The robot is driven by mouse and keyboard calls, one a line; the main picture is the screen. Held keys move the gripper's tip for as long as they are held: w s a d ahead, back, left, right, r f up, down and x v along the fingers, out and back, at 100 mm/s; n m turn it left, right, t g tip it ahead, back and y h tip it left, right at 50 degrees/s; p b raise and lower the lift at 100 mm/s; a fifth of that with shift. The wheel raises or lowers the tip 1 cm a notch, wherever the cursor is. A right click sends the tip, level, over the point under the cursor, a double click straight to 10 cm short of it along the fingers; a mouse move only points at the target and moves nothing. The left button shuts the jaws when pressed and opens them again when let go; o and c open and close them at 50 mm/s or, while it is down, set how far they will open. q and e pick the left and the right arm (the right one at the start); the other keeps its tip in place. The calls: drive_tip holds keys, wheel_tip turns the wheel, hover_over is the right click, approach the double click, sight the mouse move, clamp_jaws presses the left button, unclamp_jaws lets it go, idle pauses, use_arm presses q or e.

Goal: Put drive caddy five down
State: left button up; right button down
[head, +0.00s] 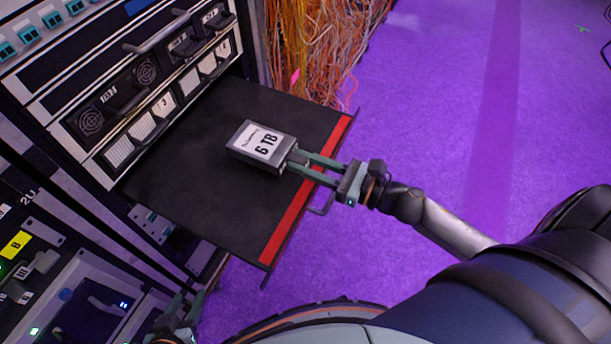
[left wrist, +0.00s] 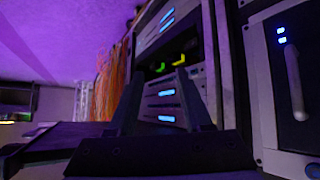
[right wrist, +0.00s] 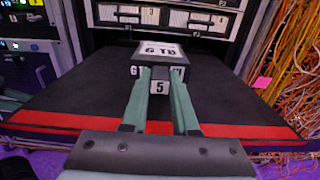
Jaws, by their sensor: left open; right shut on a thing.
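Drive caddy five (head: 260,146) is a grey box with a white "6 TB" label on top. In the right wrist view its label (right wrist: 160,50) and a front tag reading "5" show. My right gripper (head: 300,164) is shut on its front end. The caddy is level over the black pull-out shelf (head: 190,190), inside the red front strip. I cannot tell whether its underside touches the shelf. My left gripper (head: 188,304) is open and empty, low beside the rack; its two fingers also show in the left wrist view (left wrist: 160,95).
Rack units with numbered drive bays (head: 150,115) stand behind the shelf. Orange cables (head: 310,50) hang to the right of the rack. Lower rack gear (head: 50,270) is near my left gripper. Bare shelf lies around the caddy, and purple floor (head: 440,120) is open at right.

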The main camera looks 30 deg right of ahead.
drive_tip(key=shift+w+f, duration=0.15)
drive_tip(key=shift+f, duration=0.05)
drive_tip(key=f+b, duration=0.2)
drive_tip(key=b, duration=0.1)
drive_tip(key=shift+w+d+f, duration=0.2)
drive_tip(key=shift+d+f, duration=0.05)
drive_tip(key=shift+f, duration=0.4)
use_arm(q)
drive_tip(key=shift+w+a+r+m+t, duration=0.15)
drive_tip(key=shift+w+a+r+t, duration=0.1)
drive_tip(key=shift+w+r+t, duration=0.55)
drive_tip(key=shift+w+a+r+m+t, duration=0.2)
drive_tip(key=shift+w+r+t, duration=0.35)
drive_tip(key=shift+w, duration=0.3)
drive_tip(key=shift+w+r, duration=0.2)
drive_tip(key=shift+r, duration=0.1)
use_arm(e)
drive_tip(key=shift+f, duration=0.15)
drive_tip(key=shift+b, duration=0.3)
use_arm(q)
drive_tip(key=shift+w+r+t, duration=0.15)
drive_tip(key=shift+r+t, duration=0.1)
drive_tip(key=shift+r, duration=0.1)
use_arm(e)
drive_tip(key=c, duration=0.7)
unclamp_jaws()
drive_tip(key=shift+f, duration=0.1)
